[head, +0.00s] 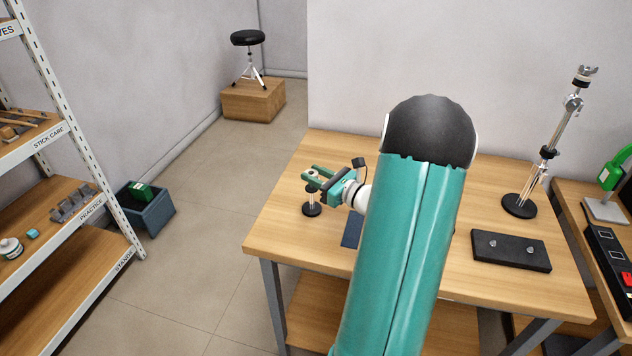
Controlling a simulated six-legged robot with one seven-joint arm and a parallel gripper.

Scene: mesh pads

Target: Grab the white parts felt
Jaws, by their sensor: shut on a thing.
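My gripper (312,178) is at the left part of the wooden table, over a small stand with a round black base (312,210). Its teal fingers are shut around a small pale piece at the top of this stand, which I take for the white felt (313,174). The piece is tiny and partly hidden by the fingers. I cannot tell whether it is still seated on the stand's post. My teal arm covers the middle of the table.
The wooden table (285,230) also holds a dark block with two studs (511,250), a tall metal stand (520,206) and a dark blue flat thing (351,231), partly behind my arm. A shelf rack (95,150) and blue bin (152,215) stand left. Open floor lies between.

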